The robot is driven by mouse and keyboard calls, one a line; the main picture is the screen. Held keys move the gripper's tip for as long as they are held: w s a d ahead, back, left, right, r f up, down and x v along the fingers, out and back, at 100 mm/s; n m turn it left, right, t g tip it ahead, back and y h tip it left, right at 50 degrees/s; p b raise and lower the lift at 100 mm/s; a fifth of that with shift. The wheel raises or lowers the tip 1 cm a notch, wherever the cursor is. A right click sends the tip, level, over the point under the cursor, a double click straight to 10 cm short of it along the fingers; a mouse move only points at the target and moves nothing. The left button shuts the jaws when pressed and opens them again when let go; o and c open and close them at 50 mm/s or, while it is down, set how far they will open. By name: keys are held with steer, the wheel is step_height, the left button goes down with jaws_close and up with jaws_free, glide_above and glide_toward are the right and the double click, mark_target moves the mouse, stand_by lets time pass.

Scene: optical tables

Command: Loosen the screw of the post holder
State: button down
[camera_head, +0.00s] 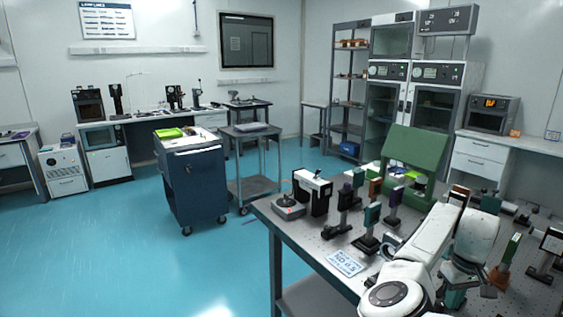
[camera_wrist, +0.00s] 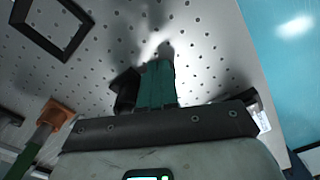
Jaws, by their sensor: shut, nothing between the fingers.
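My gripper (camera_head: 455,299) is low over the right part of the perforated optical table (camera_head: 310,242), largely under my white arm. In the wrist view its teal fingers (camera_wrist: 158,80) are together and point at the table, with nothing between them. A dark, short upright piece (camera_wrist: 125,90) stands just left of the fingers, apparently a post holder. Its screw cannot be made out, and I cannot tell whether the fingers touch it. A green post on an orange base (camera_head: 500,275) stands to the right of my gripper; it also shows in the wrist view (camera_wrist: 55,115).
Several post-mounted optics, such as a teal one (camera_head: 371,215), stand left of my arm. A dark square frame (camera_head: 548,241) stands at the right. A green panel (camera_head: 415,155) rises at the back. A printed card (camera_head: 345,262) lies near the front edge.

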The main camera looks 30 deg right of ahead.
steer(key=shift+s+a+f+b, duration=0.1)
steer(key=shift+f+b, duration=0.05)
steer(key=shift+f, duration=0.6)
steer(key=shift+s+a+f+b, duration=0.1)
steer(key=shift+f+b, duration=0.05)
steer(key=shift+f, duration=0.55)
steer(key=shift+w, duration=0.1)
steer(key=shift+w+a+p, duration=0.15)
steer(key=shift+a+p, duration=0.1)
steer(key=shift+p, duration=2)
steer(key=shift+w+a+f+p, duration=0.1)
steer(key=shift+a+p, duration=0.1)
steer(key=shift+p, duration=0.75)
steer(key=shift+s+a+p, duration=0.15)
steer(key=shift+s+p, duration=0.15)
steer(key=shift+p, duration=0.35)
steer(key=shift+w+a, duration=0.1)
step_height(320, 180, up, 7)
steer(key=p, duration=0.4)
steer(key=shift+d+f+p, duration=0.2)
steer(key=shift+d+p, duration=0.1)
steer(key=shift+d, duration=0.05)
